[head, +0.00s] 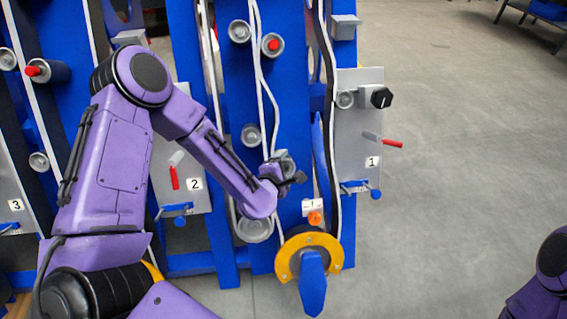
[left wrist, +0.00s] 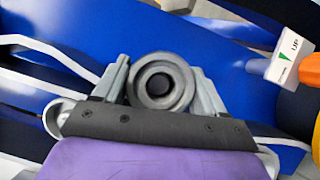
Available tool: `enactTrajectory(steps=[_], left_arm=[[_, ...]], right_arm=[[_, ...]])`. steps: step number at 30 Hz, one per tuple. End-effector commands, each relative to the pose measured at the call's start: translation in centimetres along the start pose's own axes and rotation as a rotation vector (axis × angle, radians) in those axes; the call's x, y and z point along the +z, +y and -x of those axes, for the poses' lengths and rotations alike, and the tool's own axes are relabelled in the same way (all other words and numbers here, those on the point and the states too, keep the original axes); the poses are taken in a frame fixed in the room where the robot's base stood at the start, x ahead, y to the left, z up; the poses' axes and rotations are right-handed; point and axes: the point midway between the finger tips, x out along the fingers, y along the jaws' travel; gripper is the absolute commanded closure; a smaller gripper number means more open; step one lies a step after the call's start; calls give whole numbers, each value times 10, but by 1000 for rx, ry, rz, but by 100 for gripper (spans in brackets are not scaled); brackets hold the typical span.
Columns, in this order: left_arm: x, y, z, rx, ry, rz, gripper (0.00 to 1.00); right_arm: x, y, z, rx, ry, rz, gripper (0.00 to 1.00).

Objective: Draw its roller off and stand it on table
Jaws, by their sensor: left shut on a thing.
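A grey roller (left wrist: 161,84) with a dark round centre sits between the two fingers of my left gripper (left wrist: 163,88) in the left wrist view. In the head view my left gripper (head: 287,175) is at the blue upright left of panel 1, and the grey roller (head: 284,158) shows just above it, partly hidden. The gripper is shut on the roller, which is close in front of the blue upright. I cannot tell whether it still sits on its shaft. My right gripper is out of view. I cannot make out the table.
White belts (head: 264,75) run down close to the roller. Panel 1 (head: 357,125) has a red lever and a black knob. A yellow-rimmed wheel with a blue handle (head: 313,280) stands below. Open grey floor (head: 460,150) lies to the right.

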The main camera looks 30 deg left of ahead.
Motion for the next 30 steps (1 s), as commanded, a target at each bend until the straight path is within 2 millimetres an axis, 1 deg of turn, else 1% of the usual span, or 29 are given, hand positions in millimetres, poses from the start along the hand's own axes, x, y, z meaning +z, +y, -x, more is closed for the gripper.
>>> enactTrajectory(steps=[30], left_arm=[[28, 0, 52, -3, -2, 0, 84]], right_arm=[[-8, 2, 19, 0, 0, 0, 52]])
